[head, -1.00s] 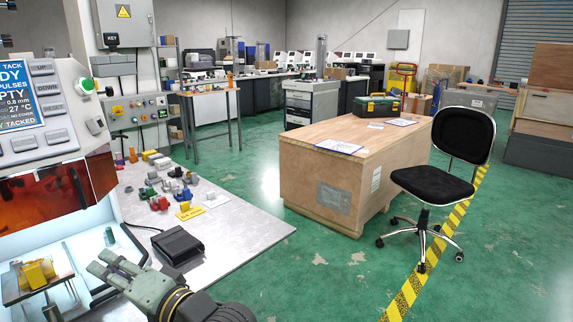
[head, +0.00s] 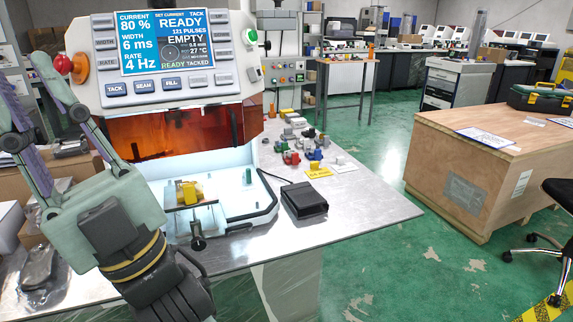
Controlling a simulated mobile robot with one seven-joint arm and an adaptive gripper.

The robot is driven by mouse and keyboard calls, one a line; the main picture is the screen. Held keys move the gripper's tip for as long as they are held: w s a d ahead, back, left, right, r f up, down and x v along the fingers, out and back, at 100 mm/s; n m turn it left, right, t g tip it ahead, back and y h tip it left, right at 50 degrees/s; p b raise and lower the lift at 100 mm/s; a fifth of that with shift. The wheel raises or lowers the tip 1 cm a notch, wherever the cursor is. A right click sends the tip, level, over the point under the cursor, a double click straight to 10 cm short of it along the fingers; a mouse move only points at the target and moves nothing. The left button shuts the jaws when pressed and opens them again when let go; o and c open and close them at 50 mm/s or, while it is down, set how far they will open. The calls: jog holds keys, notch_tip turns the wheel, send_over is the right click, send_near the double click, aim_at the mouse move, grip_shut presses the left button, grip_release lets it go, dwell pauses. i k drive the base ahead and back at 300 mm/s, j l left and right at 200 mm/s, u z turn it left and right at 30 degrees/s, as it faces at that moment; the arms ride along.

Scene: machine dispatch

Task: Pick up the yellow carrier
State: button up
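A yellow block-like part (head: 188,191), which may be the yellow carrier, sits on a small plate (head: 205,205) inside the lit white chamber of the machine (head: 172,60). My gripper (head: 30,85) is at the left, large in the head view, with its fingers pointing up and spread apart. Nothing shows between the fingers. It is to the left of the yellow part and apart from it in the picture. Small yellow pieces also show among coloured parts (head: 290,157) on the bench behind; I cannot tell if one of them is the carrier.
A black box (head: 303,200) lies on the metal bench (head: 370,208) right of the machine. A yellow card (head: 319,174) lies behind it. Green floor between bench and crate is clear.

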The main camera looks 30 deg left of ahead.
aim_at(189, 192)
jog(key=k+j+u, duration=0.2)
jog(key=u, duration=0.9)
